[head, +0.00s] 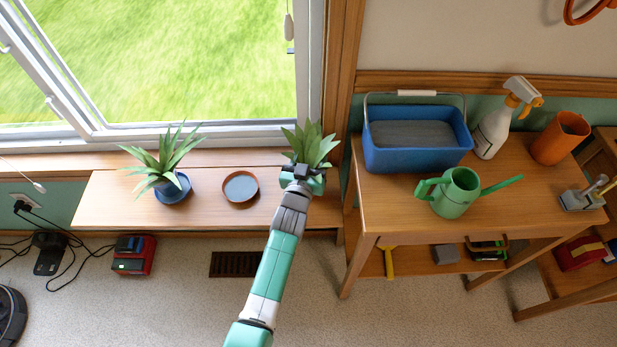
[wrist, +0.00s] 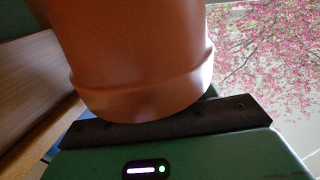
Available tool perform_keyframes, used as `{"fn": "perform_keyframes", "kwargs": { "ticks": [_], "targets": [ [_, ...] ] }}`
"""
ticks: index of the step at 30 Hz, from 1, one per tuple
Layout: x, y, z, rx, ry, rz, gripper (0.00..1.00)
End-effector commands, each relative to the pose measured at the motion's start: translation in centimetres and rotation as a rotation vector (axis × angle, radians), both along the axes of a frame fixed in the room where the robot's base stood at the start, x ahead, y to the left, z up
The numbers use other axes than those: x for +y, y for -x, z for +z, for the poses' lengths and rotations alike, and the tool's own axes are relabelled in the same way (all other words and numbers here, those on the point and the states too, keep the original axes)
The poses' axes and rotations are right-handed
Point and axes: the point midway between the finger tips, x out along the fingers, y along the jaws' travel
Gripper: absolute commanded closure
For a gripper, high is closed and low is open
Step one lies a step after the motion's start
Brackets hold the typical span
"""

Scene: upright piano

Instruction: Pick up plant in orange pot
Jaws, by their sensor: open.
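A spiky green plant (head: 312,143) stands at the right end of the wooden window bench, and my gripper hides its pot in the head view. In the wrist view an orange-brown pot (wrist: 140,50) fills the upper middle, very close to the black bar of my gripper. The plant's leaves are out of the wrist view. My gripper (head: 302,174) is open and right in front of the plant. I cannot tell whether the fingers touch the pot or stand on both sides of it.
The table at right holds a blue tub (head: 415,157), a green watering can (head: 456,193), a spray bottle (head: 494,130) and an orange container (head: 559,138).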

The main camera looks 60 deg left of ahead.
Motion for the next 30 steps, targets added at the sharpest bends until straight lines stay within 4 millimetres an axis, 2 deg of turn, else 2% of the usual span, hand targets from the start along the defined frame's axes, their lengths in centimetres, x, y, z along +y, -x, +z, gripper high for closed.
{"fn": "perform_keyframes", "kwargs": {
  "ticks": [2,10,22,30],
  "targets": [
    [0.0,0.0,0.1,0.0,0.0,0.0,0.46],
    [0.0,0.0,0.1,0.0,0.0,0.0,0.99],
    [0.0,0.0,0.6,-0.001,-0.002,0.0,1.0],
    [0.0,0.0,4.2,-0.002,-0.002,0.0,1.0]
  ]
}}
